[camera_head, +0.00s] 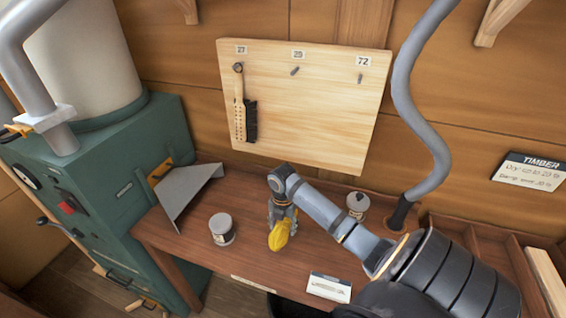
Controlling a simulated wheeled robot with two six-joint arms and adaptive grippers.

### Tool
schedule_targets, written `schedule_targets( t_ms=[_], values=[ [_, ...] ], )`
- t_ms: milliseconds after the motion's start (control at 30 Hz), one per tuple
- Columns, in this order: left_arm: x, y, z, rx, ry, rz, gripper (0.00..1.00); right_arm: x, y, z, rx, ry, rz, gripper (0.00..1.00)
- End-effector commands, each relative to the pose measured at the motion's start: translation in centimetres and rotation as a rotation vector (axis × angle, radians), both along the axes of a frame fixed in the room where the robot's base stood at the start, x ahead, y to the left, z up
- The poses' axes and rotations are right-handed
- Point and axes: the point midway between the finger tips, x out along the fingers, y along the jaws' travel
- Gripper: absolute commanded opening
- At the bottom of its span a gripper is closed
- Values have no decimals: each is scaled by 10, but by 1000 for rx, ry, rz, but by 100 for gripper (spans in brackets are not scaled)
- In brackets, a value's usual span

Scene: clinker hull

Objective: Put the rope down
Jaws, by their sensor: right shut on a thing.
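My right arm reaches in from the right over the wooden bench (200,248). My right gripper (280,218) points down and is shut on the yellow rope (280,238), a small bundle that hangs below the fingers. The rope is over the middle of the bench; I cannot tell whether it touches the top. The fingers partly hide its upper end. My left gripper is not in view.
A pale tin (222,230) stands left of the rope, and another tin (357,203) stands behind my arm. A grey metal chute (184,193), a white card (328,288) and a hose (418,110) border the space.

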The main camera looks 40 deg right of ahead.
Motion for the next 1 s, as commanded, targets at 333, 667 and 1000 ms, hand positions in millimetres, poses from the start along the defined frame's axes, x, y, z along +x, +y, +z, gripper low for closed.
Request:
schedule_targets(
  t_ms=[333,667,1000],
  values=[
    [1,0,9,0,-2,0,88,-1,0,-20,0,1,1,16],
    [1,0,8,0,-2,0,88,-1,1,-23,0,1,1,77],
    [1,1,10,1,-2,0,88,-1,1,-20,0,1,1,78]
  ],
)
